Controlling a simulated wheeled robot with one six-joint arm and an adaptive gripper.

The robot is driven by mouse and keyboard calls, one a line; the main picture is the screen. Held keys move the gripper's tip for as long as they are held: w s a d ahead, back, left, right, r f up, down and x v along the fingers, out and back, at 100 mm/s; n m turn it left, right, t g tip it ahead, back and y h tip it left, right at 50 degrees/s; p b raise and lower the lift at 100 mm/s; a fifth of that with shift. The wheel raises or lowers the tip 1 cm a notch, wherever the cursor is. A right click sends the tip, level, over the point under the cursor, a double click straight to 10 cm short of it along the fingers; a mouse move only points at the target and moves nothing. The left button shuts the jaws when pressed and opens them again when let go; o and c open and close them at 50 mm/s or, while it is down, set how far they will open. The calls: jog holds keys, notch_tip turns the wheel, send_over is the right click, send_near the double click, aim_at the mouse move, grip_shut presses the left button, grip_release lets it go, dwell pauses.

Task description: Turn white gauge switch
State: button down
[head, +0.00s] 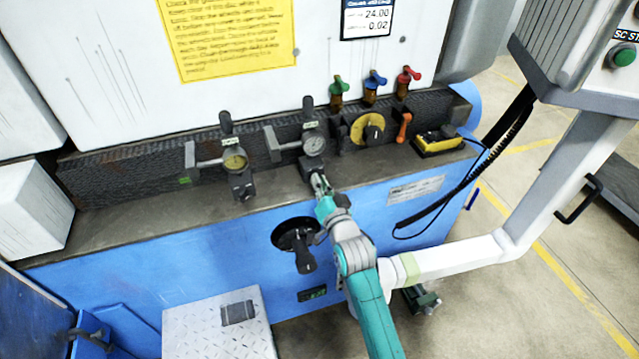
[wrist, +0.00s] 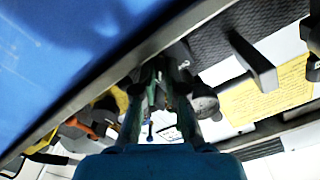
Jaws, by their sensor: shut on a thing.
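The white gauge (head: 314,145) has a pale round dial and stands on the dark ledge of the blue machine, right of a yellow-faced gauge (head: 235,160). Its dark switch (head: 307,166) sits just below the dial. My gripper (head: 318,181) reaches up from the front and is shut on that switch, its fingers hiding part of it. In the wrist view my gripper (wrist: 162,72) has both fingers closing in on the dark switch, most of which is in shadow. A round grey gauge body (wrist: 205,103) shows right of the fingers.
Green, blue and red valve handles (head: 374,80) stand behind to the right. A yellow round dial (head: 367,130) and an orange lever (head: 403,127) sit below them. A black knob (head: 303,255) is on the blue front. A white support arm (head: 460,255) crosses at right.

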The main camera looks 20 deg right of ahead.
jog(key=shift+m, duration=1)
jog(key=c, duration=1.5)
grip_release()
jog(key=shift+s, duration=0.1)
jog(key=s, duration=1.2)
jog(key=shift+f, duration=0.1)
